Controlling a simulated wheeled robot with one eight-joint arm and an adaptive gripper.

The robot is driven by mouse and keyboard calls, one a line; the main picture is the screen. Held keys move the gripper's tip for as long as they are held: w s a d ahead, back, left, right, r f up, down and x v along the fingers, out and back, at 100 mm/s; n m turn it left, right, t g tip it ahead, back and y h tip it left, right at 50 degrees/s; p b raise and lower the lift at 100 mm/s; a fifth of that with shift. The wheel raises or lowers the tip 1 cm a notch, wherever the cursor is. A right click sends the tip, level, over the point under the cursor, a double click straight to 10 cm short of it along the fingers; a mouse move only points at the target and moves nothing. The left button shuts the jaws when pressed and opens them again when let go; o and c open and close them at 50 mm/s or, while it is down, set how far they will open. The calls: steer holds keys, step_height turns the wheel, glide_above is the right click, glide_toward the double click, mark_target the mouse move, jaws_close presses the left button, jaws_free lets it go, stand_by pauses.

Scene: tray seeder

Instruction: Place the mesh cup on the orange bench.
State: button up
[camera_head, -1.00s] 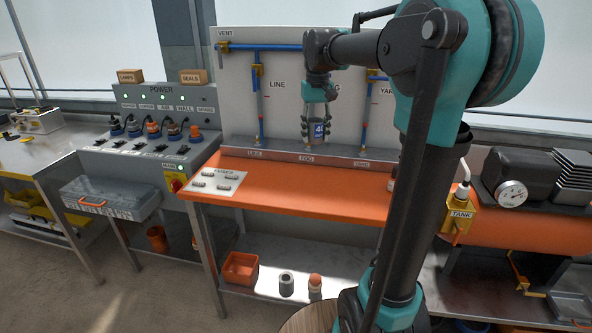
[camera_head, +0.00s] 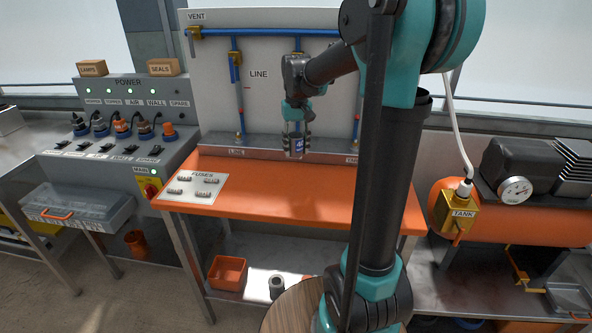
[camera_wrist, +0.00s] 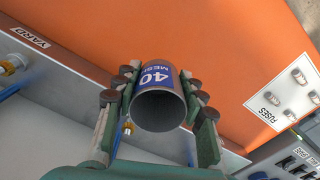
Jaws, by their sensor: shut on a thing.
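The mesh cup (camera_wrist: 160,112) is a grey cylinder with a blue label reading "40 MESH". My gripper (camera_wrist: 160,92) is shut on it, one finger on each side, and the cup's round open end faces the wrist camera. In the head view the cup (camera_head: 297,146) hangs in my gripper (camera_head: 297,140) in front of the back panel, at the rear of the bench. The orange bench (camera_head: 290,190) lies below. Whether the cup touches the bench top cannot be told; it appears above it in the wrist view.
A white fuse plate (camera_head: 192,188) lies on the bench's left end. A grey ledge with labels (camera_head: 237,153) and upright blue pipes (camera_head: 237,85) run along the back. The middle and front of the bench are clear. An orange tank (camera_head: 540,216) stands to the right.

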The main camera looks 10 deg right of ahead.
mark_target(297, 137)
step_height(297, 137, down, 9)
steer(key=shift+r, duration=0.15)
stand_by(0.4)
steer(key=o, duration=1.1)
steer(key=shift+o, duration=0.2)
step_height(297, 137, up, 12)
